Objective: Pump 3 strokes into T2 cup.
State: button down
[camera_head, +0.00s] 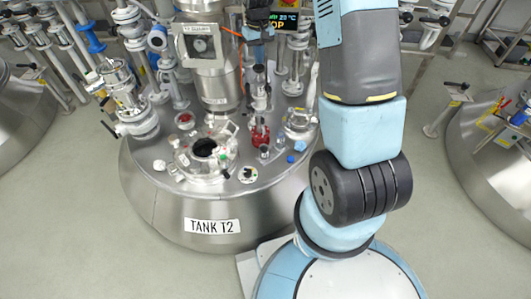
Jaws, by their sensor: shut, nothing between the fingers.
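The tank labelled TANK T2 (212,226) is a wide steel vessel left of centre. An open round port (204,148) with a clear collar sits on its lid. A slim upright metal and dark fitting (259,80), possibly the pump, stands above a red part (260,134) right of the port. I cannot tell for certain which small part is the cup. My gripper (258,24) seems to be the dark shape at the top edge, above the slim fitting, shut and empty. Its fingertips are too small to make out, and contact with the fitting cannot be judged.
A lit display (296,22) stands behind the tank. A steel column with a square box (199,45) rises from the lid. Clamps, valves and pipes (135,110) crowd its left side. Another tank (500,150) stands at right. Open floor (65,215) lies at left.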

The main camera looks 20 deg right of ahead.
aim_at(259, 67)
jog(key=shift+f, duration=0.2)
jog(key=shift+f, duration=2.55)
jog(key=shift+r, duration=2.75)
jog(key=shift+f, duration=0.1)
jog(key=shift+f, duration=2.65)
jog(key=shift+r, duration=2.75)
